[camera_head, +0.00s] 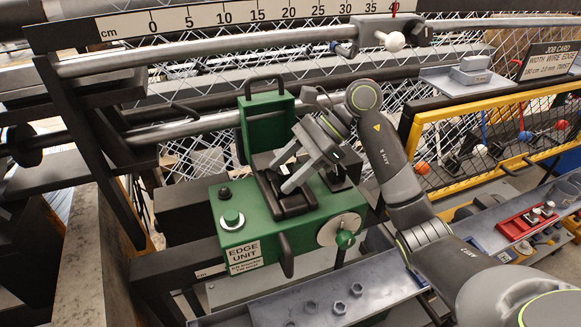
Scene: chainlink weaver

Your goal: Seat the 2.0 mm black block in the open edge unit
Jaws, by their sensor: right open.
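The green edge unit (210,205) stands in the middle with its green lid (266,118) raised at the back. My right gripper (280,177) reaches down into the unit's opening, its pale fingers spread apart. Dark black parts (293,203) lie in the opening just under and beside the fingertips. I cannot tell which of them is the 2.0 mm block and which is the seat, nor whether the block sits level. The gripper hides part of the opening. My left gripper is not in view.
A grey tray (225,318) with several nuts lies in front of the unit. A ruler bar (225,17) and steel pipes run behind, before wire mesh. A grey block (471,70) rests on a shelf at right, near a job card (548,62). A red tray (527,222) lies lower right.

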